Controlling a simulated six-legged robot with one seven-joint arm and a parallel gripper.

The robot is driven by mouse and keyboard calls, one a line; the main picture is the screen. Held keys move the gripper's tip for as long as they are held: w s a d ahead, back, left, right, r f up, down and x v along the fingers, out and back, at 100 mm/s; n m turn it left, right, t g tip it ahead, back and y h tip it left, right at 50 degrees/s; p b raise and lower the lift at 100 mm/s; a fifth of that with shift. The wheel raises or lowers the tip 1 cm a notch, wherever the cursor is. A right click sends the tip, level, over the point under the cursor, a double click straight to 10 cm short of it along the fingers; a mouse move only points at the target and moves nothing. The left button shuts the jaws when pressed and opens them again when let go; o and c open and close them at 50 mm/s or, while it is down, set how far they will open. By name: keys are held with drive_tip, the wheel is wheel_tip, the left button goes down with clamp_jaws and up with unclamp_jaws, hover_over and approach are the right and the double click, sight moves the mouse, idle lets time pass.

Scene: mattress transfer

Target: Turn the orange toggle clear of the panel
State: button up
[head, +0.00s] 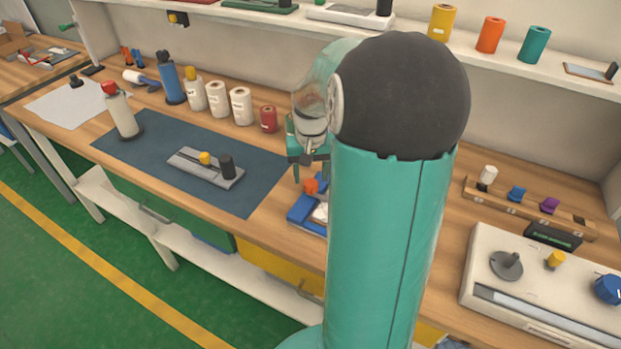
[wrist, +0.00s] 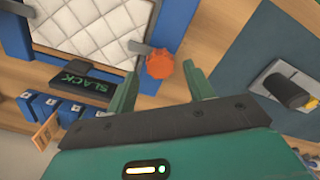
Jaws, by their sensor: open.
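The orange toggle (wrist: 162,64) shows in the wrist view at the right edge of a white quilted panel (wrist: 95,28) in a blue frame (wrist: 158,48). A grey piece beside the toggle reaches over the panel's lower right corner. My gripper (wrist: 159,72) is open, its two green fingers on either side of the toggle in this view, with a visible gap on each side. I cannot tell their height difference. In the head view, the toggle (head: 311,185) is just below my gripper (head: 309,168). My arm hides most of the panel there.
A black sign reading SLACK (wrist: 80,86) and several blue blocks (wrist: 50,106) lie left of the fingers. A dark mat (head: 240,192) carries a grey plate with knobs (head: 195,167). Bottles and jars stand behind. A white control box (head: 540,325) is at right.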

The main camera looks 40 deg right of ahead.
drive_tip(key=shift+f, duration=1.2)
drive_tip(key=shift+c, duration=0.2)
drive_tip(key=c, duration=0.9)
drive_tip(key=shift+c, duration=0.2)
